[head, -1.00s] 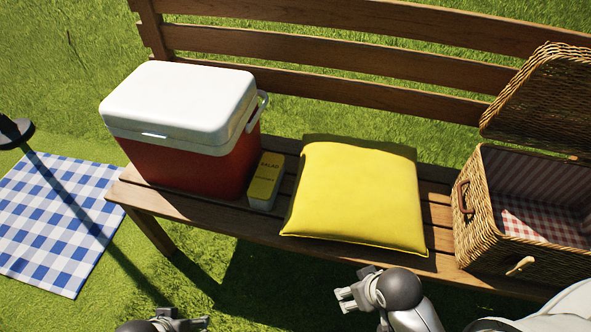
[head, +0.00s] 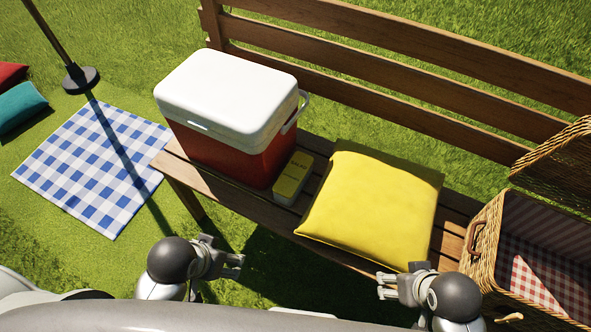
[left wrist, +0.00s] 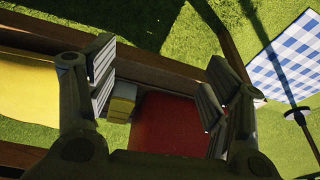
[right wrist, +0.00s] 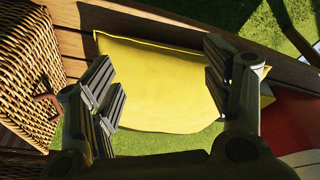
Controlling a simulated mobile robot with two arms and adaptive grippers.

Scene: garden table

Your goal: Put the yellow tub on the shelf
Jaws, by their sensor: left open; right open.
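A small tub with a yellow lid and pale sides (head: 293,178) stands on the wooden bench (head: 245,205), between the red cooler and the yellow cushion. It also shows in the left wrist view (left wrist: 121,103), between the fingers. My left gripper (head: 238,264) is open and empty, in front of the bench and apart from the tub. My right gripper (head: 382,284) is open and empty near the bench's front edge, by the cushion. In the right wrist view the cushion lies between its fingers (right wrist: 165,90). I see no shelf.
A red cooler with a white lid (head: 230,95) stands left of the tub. A yellow cushion (head: 375,205) lies close on its right. An open wicker basket (head: 483,245) stands at the bench's right. A checked blanket (head: 95,165) and a pole base (head: 81,79) are on the grass.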

